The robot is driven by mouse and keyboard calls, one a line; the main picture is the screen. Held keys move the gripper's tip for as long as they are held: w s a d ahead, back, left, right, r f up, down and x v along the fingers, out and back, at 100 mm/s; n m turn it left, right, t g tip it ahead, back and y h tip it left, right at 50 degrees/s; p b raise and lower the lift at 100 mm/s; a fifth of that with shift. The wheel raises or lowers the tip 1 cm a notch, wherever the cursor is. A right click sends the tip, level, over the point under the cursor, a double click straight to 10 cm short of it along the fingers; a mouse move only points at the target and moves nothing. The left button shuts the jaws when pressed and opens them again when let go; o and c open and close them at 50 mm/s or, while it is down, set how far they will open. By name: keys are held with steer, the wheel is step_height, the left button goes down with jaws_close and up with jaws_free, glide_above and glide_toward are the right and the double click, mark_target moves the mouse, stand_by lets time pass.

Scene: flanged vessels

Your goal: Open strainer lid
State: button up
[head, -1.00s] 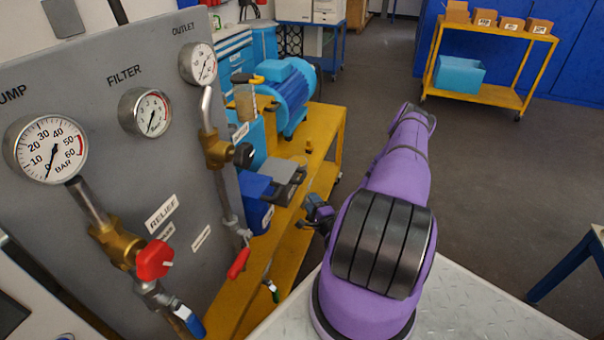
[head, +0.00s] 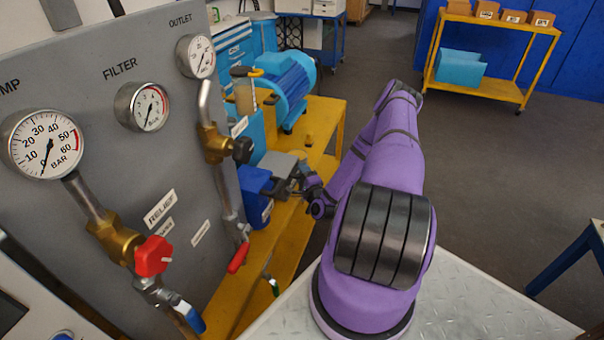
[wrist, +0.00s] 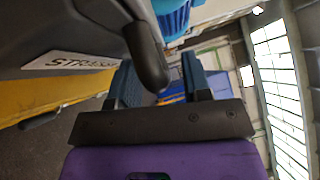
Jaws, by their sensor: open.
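The strainer (head: 256,186) is a blue box on the yellow bench, beside the grey panel. Its grey lid (head: 279,163) appears to lie on top, with a dark handle on the side facing my arm. In the wrist view the grey strainer with its label (wrist: 70,62) fills the upper left, and the dark rounded handle (wrist: 149,50) hangs down from it. My gripper (wrist: 162,82) is open, its two dark fingers on either side of the handle's end in the picture. I cannot tell whether they touch it. In the head view my gripper (head: 303,180) is small and partly hidden.
The grey panel (head: 90,170) with gauges, brass valves and red levers stands close on the left. A blue motor (head: 287,85) sits behind the strainer on the yellow bench (head: 318,125). A yellow cart (head: 480,90) stands far back right. The floor between is clear.

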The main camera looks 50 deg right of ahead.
steer(key=shift+w, duration=0.1)
jaws_close()
steer(key=shift+w+r+n+g+y, duration=0.1)
steer(key=shift+r+n+g+y, duration=0.2)
steer(key=shift+r+n+g, duration=0.55)
steer(key=shift+w+r+n+g+y, duration=0.15)
steer(key=shift+r+n+g+y, duration=0.25)
steer(key=shift+r+n+g, duration=0.9)
jaws_free()
steer(key=shift+r, duration=0.1)
steer(key=shift+t, duration=0.25)
